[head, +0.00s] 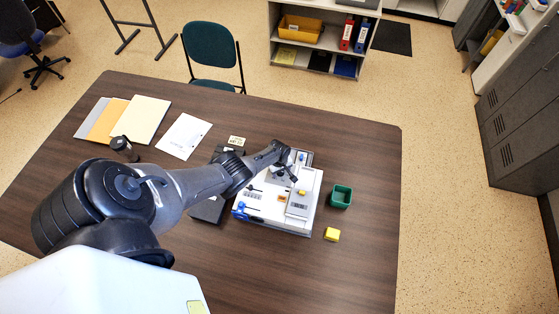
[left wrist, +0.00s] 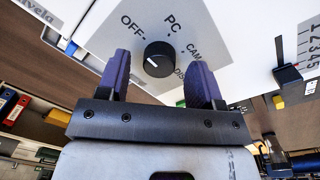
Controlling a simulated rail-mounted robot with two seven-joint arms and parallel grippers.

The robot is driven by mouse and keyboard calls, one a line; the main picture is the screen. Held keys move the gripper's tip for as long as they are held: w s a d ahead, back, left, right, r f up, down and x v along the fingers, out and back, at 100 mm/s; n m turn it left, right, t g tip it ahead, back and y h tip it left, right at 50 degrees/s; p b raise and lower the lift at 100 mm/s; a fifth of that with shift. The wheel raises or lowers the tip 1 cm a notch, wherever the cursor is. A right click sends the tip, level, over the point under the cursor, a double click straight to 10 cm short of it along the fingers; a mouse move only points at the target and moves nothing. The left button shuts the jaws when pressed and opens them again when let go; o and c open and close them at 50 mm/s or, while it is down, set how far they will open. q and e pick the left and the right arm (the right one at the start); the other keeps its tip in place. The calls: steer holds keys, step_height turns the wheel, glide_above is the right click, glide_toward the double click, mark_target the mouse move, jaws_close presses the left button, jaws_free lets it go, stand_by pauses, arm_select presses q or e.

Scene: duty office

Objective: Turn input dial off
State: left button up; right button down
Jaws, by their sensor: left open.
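The white device (head: 262,208) stands on the dark table, with a grey panel on top. In the left wrist view its black round input dial (left wrist: 158,59) sits on the grey panel, with labels OFF, PC, CAM and a partly hidden fourth around it. A short white mark shows on the left part of the dial; which label it points to I cannot tell. My left gripper (head: 291,174) is over the device. In the left wrist view its purple fingers (left wrist: 160,78) are open, one on each side of the dial, with gaps visible. My right gripper is not in view.
A green open box (head: 341,196) and a yellow block (head: 332,234) sit right of the device. The device also carries a slider (left wrist: 288,74) and a blue-handled part (head: 240,211). Folders (head: 140,118) and a white paper (head: 184,136) lie at the table's back left.

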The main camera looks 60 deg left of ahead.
arm_select(q)
steer(key=r+p, duration=0.5)
steer(key=r, duration=0.2)
steer(key=shift+s+r, duration=0.1)
steer(key=shift+s, duration=0.1)
steer(key=shift+s+r, duration=0.15)
steer(key=shift+r, duration=2.6)
